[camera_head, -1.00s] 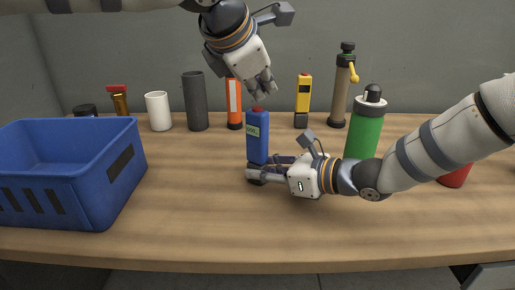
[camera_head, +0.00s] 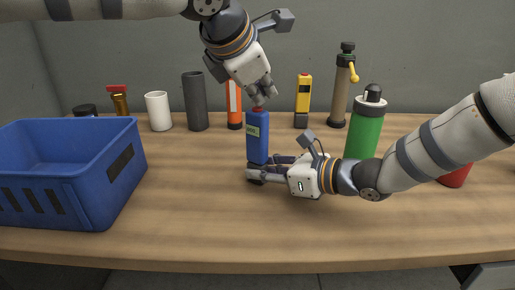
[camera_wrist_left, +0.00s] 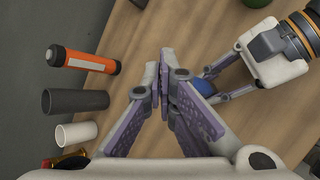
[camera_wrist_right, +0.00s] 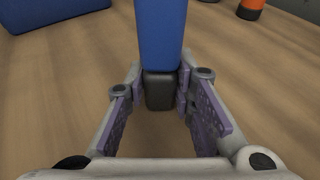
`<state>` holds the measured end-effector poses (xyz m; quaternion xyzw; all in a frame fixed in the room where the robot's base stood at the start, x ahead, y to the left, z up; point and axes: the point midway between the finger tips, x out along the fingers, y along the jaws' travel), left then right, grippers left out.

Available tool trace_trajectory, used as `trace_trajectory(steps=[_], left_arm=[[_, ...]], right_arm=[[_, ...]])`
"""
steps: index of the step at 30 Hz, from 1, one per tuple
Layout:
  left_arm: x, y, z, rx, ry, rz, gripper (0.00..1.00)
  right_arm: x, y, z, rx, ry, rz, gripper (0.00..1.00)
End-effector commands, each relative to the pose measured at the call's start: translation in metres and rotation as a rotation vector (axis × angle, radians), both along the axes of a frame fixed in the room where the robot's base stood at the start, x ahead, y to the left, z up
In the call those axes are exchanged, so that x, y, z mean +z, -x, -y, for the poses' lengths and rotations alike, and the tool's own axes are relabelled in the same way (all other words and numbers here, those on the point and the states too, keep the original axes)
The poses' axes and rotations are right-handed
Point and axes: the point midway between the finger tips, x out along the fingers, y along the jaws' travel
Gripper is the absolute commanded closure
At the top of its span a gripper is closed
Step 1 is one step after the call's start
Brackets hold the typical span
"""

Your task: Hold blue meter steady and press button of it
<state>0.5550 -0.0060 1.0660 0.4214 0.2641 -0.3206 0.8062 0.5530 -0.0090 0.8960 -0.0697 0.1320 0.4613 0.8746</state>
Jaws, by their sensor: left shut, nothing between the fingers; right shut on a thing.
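The blue meter (camera_head: 257,143) stands upright on the table, with a small display on its upper face and a red button (camera_head: 258,109) on top. My right gripper (camera_head: 253,174) is shut on its dark lower part, which shows between the fingers in the right wrist view (camera_wrist_right: 160,88). My left gripper (camera_head: 264,101) is shut and empty, pointing down with its fingertips at the top of the meter, at or very close to the red button. In the left wrist view the closed fingers (camera_wrist_left: 163,62) hide most of the meter (camera_wrist_left: 202,86); contact cannot be told.
A blue crate (camera_head: 125,165) stands at the left. Behind the meter are a white cylinder (camera_head: 158,111), a dark cylinder (camera_head: 195,101), an orange tool (camera_head: 234,104) and a yellow meter (camera_head: 302,101). A green bottle (camera_head: 363,136) stands behind my right arm. The front table is clear.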

Motion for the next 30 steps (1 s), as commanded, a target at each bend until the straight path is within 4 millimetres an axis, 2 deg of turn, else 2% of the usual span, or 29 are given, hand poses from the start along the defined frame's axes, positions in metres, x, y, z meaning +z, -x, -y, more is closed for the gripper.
trace_trajectory(steps=[20,30], left_arm=[[-0.004,0.000,0.000,0.002,0.000,0.000,1.00],[0.007,0.000,0.000,0.001,0.000,-0.001,1.00]], right_arm=[[-0.001,0.000,0.000,0.000,0.001,-0.002,0.93],[-0.001,0.000,0.000,0.000,0.001,-0.002,0.93]])
